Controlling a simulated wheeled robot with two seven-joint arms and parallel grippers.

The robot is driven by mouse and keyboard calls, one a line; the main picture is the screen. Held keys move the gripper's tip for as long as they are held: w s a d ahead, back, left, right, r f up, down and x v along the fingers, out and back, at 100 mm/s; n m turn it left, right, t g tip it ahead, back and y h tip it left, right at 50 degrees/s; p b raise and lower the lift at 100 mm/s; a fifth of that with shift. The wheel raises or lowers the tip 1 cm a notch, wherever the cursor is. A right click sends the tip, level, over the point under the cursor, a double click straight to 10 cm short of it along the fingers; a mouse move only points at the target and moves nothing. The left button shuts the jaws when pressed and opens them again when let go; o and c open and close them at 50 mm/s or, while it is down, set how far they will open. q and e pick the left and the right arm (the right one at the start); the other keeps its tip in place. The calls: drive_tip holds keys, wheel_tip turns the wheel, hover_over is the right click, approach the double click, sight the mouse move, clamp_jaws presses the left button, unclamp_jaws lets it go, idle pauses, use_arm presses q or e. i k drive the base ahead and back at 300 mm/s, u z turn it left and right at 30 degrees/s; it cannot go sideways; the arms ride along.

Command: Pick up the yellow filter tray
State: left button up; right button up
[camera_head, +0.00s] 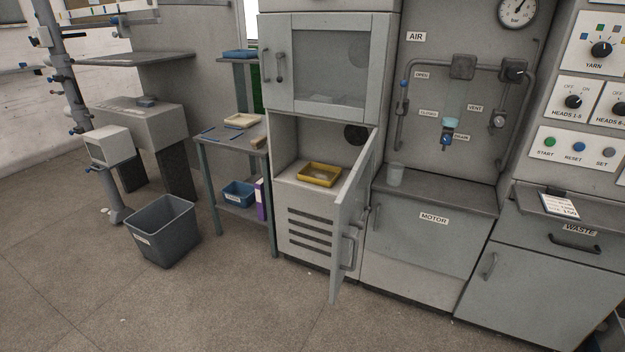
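The yellow filter tray (307,177) lies flat inside the open compartment of the grey cabinet, on its light floor. Its yellow rim shows all round, with a paler inside. The compartment door (351,215) stands swung open toward me, to the right of the tray. Neither of my grippers is in the head view, so nothing is seen touching the tray.
A grey bin (160,229) stands on the floor at left. A side table (232,134) holds a pale tray (242,120) and small items. The floor in front is clear.

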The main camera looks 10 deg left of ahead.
sight(326, 174)
drive_tip(key=u, duration=1.2)
drive_tip(key=i, duration=2.9)
drive_tip(key=z, duration=3)
